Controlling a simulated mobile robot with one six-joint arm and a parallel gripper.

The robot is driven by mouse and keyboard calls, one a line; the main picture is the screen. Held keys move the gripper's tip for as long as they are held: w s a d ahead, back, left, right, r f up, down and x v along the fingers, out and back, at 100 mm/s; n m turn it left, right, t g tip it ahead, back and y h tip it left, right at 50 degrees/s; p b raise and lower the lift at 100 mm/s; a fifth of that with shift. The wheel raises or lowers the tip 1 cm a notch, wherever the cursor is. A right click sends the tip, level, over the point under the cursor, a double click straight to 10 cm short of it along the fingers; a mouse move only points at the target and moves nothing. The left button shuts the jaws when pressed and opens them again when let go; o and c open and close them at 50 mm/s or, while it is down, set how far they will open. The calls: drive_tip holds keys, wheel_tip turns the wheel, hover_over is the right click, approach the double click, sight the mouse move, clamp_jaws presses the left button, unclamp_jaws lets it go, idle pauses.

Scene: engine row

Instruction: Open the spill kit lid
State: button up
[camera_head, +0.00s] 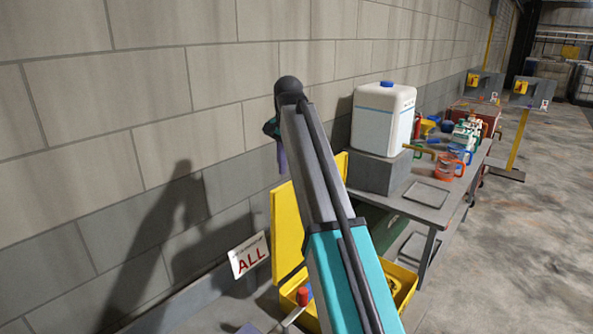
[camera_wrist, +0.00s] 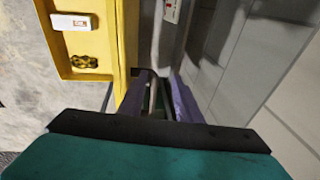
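The yellow spill kit (camera_head: 403,283) stands on the floor by the wall, partly hidden by my arm. Its yellow lid (camera_head: 286,232) stands raised, roughly upright, on the wall side of the open box. In the wrist view the kit (camera_wrist: 62,66) shows at the left with its inside visible, and the lid (camera_wrist: 119,38) is a narrow upright yellow strip. My gripper (camera_wrist: 157,97) has its purple fingers spread, with nothing seen held. It is beside the lid on the wall side; I cannot tell if the left finger touches it. In the head view the gripper (camera_head: 281,160) is mostly hidden behind my arm.
A grey bench (camera_head: 437,211) right of the kit bears a white canister (camera_head: 383,118) on a grey block, jugs and bottles. A sign reading ALL (camera_head: 249,255) is by the wall. A red-topped item (camera_head: 302,296) is near the kit's front. Open floor (camera_head: 530,250) lies right.

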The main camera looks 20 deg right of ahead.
drive_tip(key=w+a+r+p, duration=0.2)
drive_tip(key=w+a, duration=0.4)
drive_tip(key=w, duration=0.4)
drive_tip(key=shift+w+a+r, duration=0.2)
drive_tip(key=shift+w+r, duration=0.2)
drive_tip(key=shift+r, duration=0.3)
idle(1.3)
drive_tip(key=shift+p, duration=0.35)
